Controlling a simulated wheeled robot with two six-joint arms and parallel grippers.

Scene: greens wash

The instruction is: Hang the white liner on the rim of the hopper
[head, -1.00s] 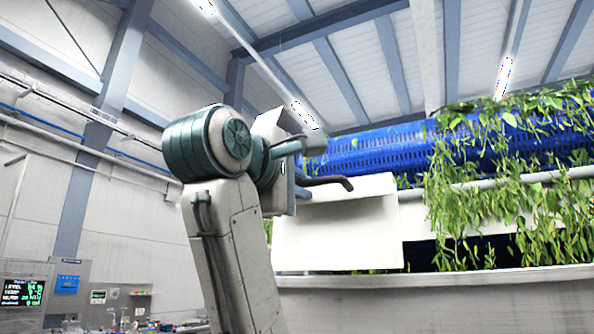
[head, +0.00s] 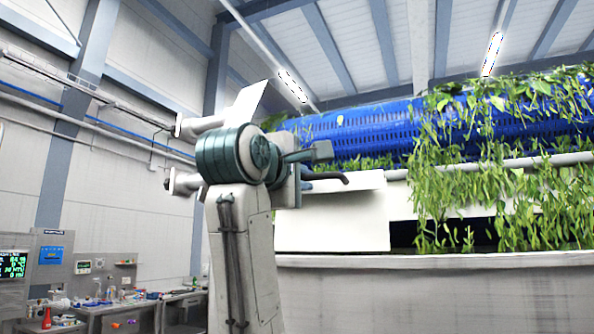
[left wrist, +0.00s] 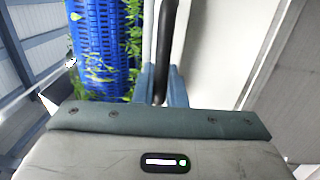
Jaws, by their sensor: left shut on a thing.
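My left gripper (head: 306,180) is in the upper middle of the head view. It is shut on a dark bar (head: 330,177) with a bent end. In the left wrist view the same dark bar (left wrist: 166,45) runs up from between the blue fingers. The white liner (head: 330,230) appears as pale sheets just below and behind the gripper, with an upper flap (head: 345,187) overlapping a lower panel. Whether the bar is joined to the liner cannot be told. The pale hopper wall (head: 450,300) runs below, its rim close under the lower panel. My right gripper is not seen.
A blue perforated drum (head: 372,135) lies behind, with leafy greens (head: 500,190) hanging over its right part. A pale rail (head: 540,160) crosses in front of the drum. A cluttered bench (head: 110,308) and a screen (head: 14,265) stand at the far left.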

